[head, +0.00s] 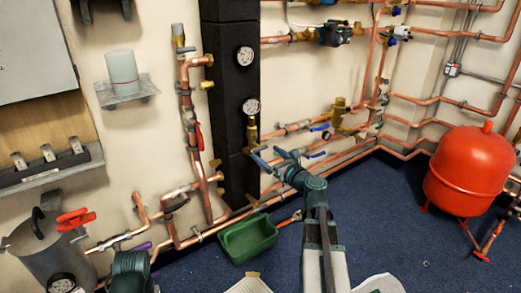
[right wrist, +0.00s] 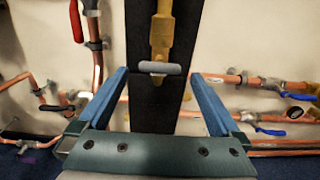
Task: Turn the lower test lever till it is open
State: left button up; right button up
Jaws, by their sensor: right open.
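The lower test lever is a small grey handle (right wrist: 160,68) on a brass valve (right wrist: 162,35) in front of a black insulated column. In the right wrist view it lies crosswise, level, between my open fingers. In the head view the brass valve (head: 252,133) hangs below the lower gauge (head: 251,106). My right gripper (head: 269,155) is open with its blue fingers at the lever's height; it also shows in the right wrist view (right wrist: 160,78). The fingers stand apart from the lever on both sides. I cannot tell whether the fingertips reach past it.
The black column (head: 230,95) stands behind the valve. Copper pipes with red and blue levers run on both sides. A green tray (head: 247,240) sits on the blue floor, a red tank (head: 470,170) stands at right, and a grey bucket (head: 45,250) is at lower left.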

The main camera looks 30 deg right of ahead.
aim_at(262, 150)
jog(key=shift+w+a, duration=0.2)
jog(key=shift+w, duration=2.2)
jog(key=shift+c, duration=0.3)
